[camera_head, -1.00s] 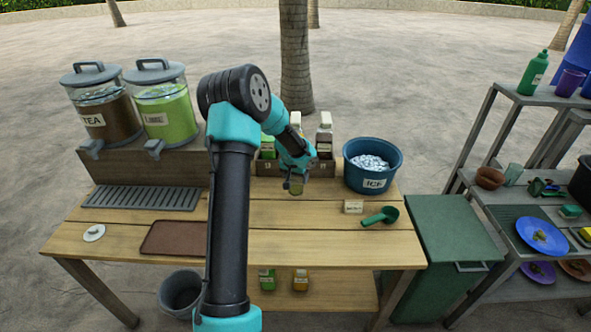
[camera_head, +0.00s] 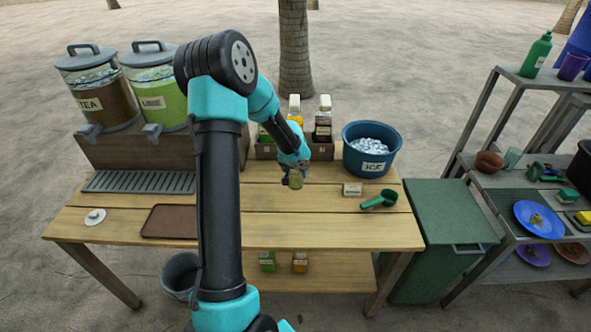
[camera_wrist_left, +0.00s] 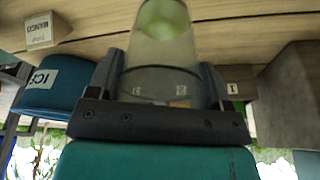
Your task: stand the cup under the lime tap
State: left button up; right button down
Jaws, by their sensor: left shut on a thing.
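My left gripper (camera_head: 295,178) is shut on a clear cup (camera_wrist_left: 165,60) and holds it over the back middle of the wooden table, in front of the bottle rack. Something green shows in the cup in the left wrist view. In the head view the cup (camera_head: 296,182) is small and partly covered by the gripper. The lime dispenser (camera_head: 158,98), with green drink and a LIME label, stands at the back left. Its grey lime tap (camera_head: 152,130) is well to the left of my gripper. My right gripper is out of view.
A grey drip tray (camera_head: 140,182) lies below the taps. The tea dispenser (camera_head: 108,98) stands left of the lime one. A brown mat (camera_head: 170,221) lies near the front, partly behind my arm. The blue ice tub (camera_head: 372,150) and green scoop (camera_head: 380,200) are at the right.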

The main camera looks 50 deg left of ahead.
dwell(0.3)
pick_arm(q)
jog(key=w+d+r+m, duration=0.2)
jog(key=w+d, duration=0.1)
jog(key=d, duration=0.9)
jog(key=w+d+r+m+h, duration=0.1)
jog(key=w+d+r+m, duration=0.2)
jog(key=d, duration=0.9)
jog(key=w+d+r+m+h, duration=0.1)
jog(key=w+d+r+m, duration=0.2)
jog(key=d, duration=0.9)
jog(key=shift+w, duration=0.3)
